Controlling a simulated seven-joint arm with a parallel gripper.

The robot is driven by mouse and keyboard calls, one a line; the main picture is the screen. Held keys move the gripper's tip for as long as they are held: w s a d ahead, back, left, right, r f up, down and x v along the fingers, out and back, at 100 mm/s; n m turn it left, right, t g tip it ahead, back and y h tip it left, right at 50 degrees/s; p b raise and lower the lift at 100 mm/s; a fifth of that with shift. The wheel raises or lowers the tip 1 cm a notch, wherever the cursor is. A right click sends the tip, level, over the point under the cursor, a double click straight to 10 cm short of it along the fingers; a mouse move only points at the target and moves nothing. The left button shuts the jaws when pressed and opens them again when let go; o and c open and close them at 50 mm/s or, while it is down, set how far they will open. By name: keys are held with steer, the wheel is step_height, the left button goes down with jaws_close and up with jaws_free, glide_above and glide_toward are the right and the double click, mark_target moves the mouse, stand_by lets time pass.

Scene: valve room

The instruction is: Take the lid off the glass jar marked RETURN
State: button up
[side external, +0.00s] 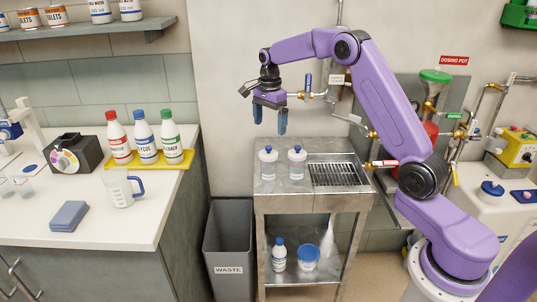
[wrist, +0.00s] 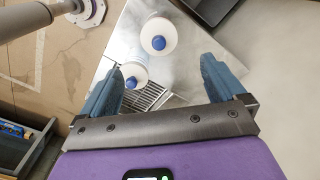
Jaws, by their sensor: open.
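Two small jars with pale, translucent bodies and blue-knobbed tops stand upright side by side on the steel stand, a left jar (side external: 268,165) and a right jar (side external: 297,163). Their labels are too small to read, so I cannot tell which is marked RETURN. Both tops have their blue knobs in place. In the wrist view one jar (wrist: 158,35) is higher in the picture and the other (wrist: 130,72) is lower, near the grating. My gripper (side external: 270,118) points down above the jars, open and empty, clear of both. Its blue fingers also show in the wrist view (wrist: 161,68).
The steel stand (side external: 310,202) has a drain grating (side external: 338,173) right of the jars. A bottle (side external: 278,254) and a blue-topped tub (side external: 308,258) sit on its lower shelf. A waste bin (side external: 228,245) stands left. Pipes and a valve (side external: 306,96) run along the wall behind.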

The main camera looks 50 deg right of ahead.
mark_target(268, 147)
steer(key=f, duration=0.9)
steer(key=shift+a, duration=0.3)
steer(key=shift+c, duration=0.3)
steer(key=c, duration=1.1)
